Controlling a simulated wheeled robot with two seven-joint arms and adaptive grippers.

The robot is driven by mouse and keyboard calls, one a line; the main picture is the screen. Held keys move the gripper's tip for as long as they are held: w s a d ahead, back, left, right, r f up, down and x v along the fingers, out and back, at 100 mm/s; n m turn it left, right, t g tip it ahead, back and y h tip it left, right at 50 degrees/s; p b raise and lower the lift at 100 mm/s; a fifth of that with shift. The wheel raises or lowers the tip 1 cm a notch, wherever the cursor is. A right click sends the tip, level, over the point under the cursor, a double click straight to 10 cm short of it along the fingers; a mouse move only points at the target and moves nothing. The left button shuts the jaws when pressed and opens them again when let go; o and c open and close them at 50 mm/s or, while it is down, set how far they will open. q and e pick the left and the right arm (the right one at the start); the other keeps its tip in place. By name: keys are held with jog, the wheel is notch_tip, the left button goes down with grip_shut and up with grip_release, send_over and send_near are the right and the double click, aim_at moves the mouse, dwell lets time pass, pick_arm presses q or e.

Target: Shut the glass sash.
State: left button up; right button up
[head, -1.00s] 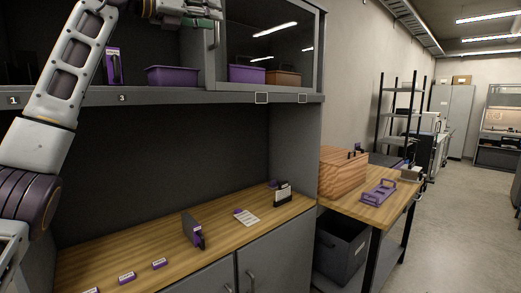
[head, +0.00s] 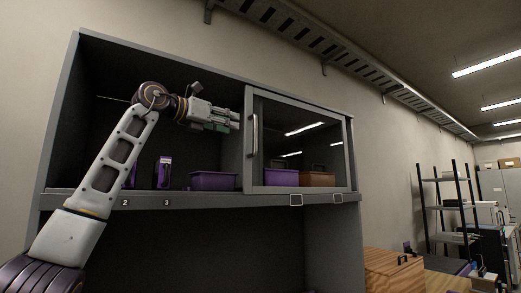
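The glass sash (head: 302,150) is a grey-framed pane covering the right part of the upper cabinet. Its upright bar handle (head: 255,137) is on its left edge. The left part of the cabinet is uncovered. My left gripper (head: 238,120) is in front of that opening, fingers pointing right, just left of the handle. It looks apart from the handle, though the depth is hard to judge. The fingers are small and seen from the side, so I cannot tell whether they are open or shut. My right gripper is not in view.
A purple bin (head: 213,181) and a purple-and-white item (head: 164,172) stand on the uncovered shelf. Another purple bin (head: 280,177) and a brown bin (head: 317,179) are behind the glass. A wooden box (head: 393,272) is at the lower right.

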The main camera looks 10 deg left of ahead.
pick_arm(q)
send_over(255, 149)
jog(key=shift+w+a, duration=0.1)
jog(key=shift+w, duration=0.3)
dwell(1.1)
dwell(0.3)
grip_shut()
